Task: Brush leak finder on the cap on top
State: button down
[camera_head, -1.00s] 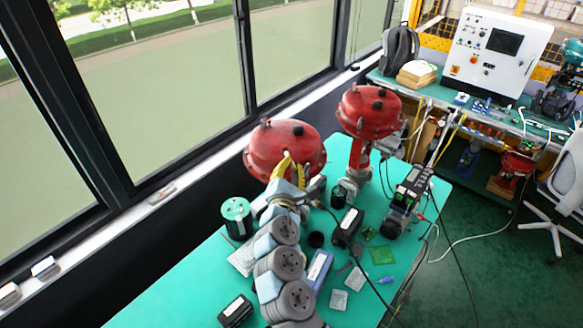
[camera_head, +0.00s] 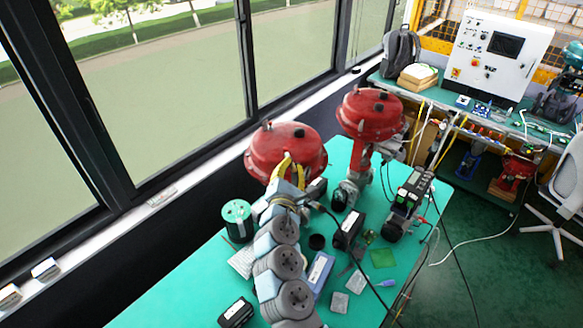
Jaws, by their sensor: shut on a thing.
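Two red domed valve actuators stand on the green table. The nearer one (camera_head: 290,142) has small knobs on its dome, a reddish one (camera_head: 267,125) and a dark one (camera_head: 300,132). The farther one (camera_head: 366,112) has a black cap (camera_head: 380,108) on its top. I cannot tell which is the cap meant. My gripper (camera_head: 287,163), with yellow fingers, is in front of the nearer actuator, below the top of its dome. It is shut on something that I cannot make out. The leak finder and brush are not clearly identifiable.
A green-topped spool or can (camera_head: 238,211) stands left of my arm. A black box (camera_head: 348,230), a green board (camera_head: 383,258) and a grey device with cables (camera_head: 408,196) lie to the right. The front left table (camera_head: 165,302) is clear.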

jog(key=shift+w+f, duration=0.15)
jog(key=shift+w, duration=0.25)
dwell(0.3)
jog(key=shift+w+d, duration=0.1)
jog(key=shift+d, duration=0.1)
dwell(0.4)
jog(key=shift+s+d+r+p, duration=0.1)
jog(key=shift+s+r+p, duration=0.45)
jog(key=shift+s+p, duration=0.1)
jog(key=shift+s+d+r+p, duration=0.15)
jog(key=shift+s+r+p, duration=0.2)
jog(key=shift+s, duration=0.25)
jog(key=shift+s+d+r+p, duration=0.1)
jog(key=shift+s+r+p, duration=0.2)
jog(key=shift+s+p, duration=0.25)
jog(key=shift+s+d+r+p, duration=0.15)
jog(key=shift+s+r+p, duration=0.2)
jog(key=shift+s, duration=0.3)
